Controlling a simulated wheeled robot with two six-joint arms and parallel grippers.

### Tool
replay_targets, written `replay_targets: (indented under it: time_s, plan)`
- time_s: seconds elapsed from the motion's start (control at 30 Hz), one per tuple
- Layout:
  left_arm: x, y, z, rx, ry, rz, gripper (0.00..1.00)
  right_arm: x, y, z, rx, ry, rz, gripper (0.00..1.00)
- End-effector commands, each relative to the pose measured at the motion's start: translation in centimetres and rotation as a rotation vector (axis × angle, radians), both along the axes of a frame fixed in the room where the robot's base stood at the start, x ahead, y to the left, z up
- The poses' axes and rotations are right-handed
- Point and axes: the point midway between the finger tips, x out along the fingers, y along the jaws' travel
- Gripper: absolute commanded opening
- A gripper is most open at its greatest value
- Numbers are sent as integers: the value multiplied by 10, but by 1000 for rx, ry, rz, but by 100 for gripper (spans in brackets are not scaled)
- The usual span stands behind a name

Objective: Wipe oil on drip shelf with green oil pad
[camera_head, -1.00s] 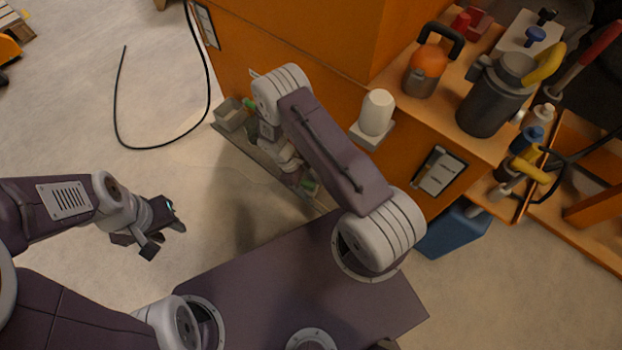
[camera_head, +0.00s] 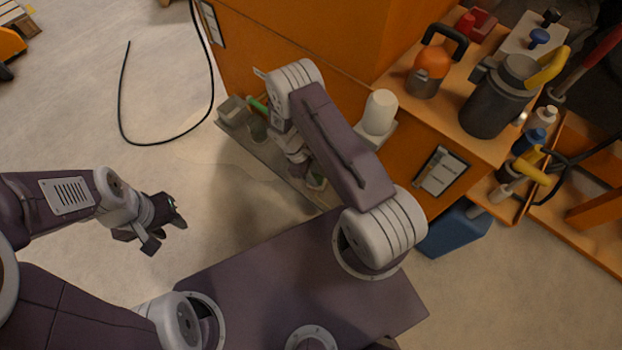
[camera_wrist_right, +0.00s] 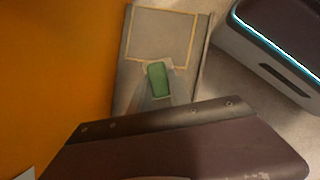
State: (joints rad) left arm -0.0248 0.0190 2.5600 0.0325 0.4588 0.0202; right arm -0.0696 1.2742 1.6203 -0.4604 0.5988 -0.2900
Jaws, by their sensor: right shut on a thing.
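The drip shelf (camera_head: 268,154) is a narrow grey ledge along the foot of the orange cabinet. In the right wrist view the shelf (camera_wrist_right: 160,35) has a yellow-outlined rectangle at its far end. The green oil pad (camera_wrist_right: 158,80) is in the jaws of my right gripper (camera_wrist_right: 160,92), over the shelf. I cannot tell whether the pad touches the shelf, and no oil shows clearly. My left gripper (camera_head: 160,222) is open and empty over the floor.
A small grey box (camera_head: 234,110) and a green item (camera_head: 258,105) are at the shelf's far end. A white cylinder (camera_head: 380,112) stands on a small bracket above the shelf. A black cable (camera_head: 120,110) lies on the floor. A blue bin (camera_head: 452,230) stands at the right.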

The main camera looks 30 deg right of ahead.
Motion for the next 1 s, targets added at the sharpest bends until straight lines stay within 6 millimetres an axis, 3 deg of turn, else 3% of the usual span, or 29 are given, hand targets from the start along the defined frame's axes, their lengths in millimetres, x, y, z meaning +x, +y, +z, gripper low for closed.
replay_targets:
  time_s: [0.23, 0.67, 1.0]
  plan:
    - [0, 0, 4, 0, 0, 0, 36, -5, -1, -2, -1, 0, -1, 0]
    - [0, 0, 12, 0, 0, 0, 36, -21, 36, -6, 2, 1, -1, 0]
    - [0, 0, 15, 0, 0, 0, 36, -21, 35, -6, 3, 2, 2, 0]
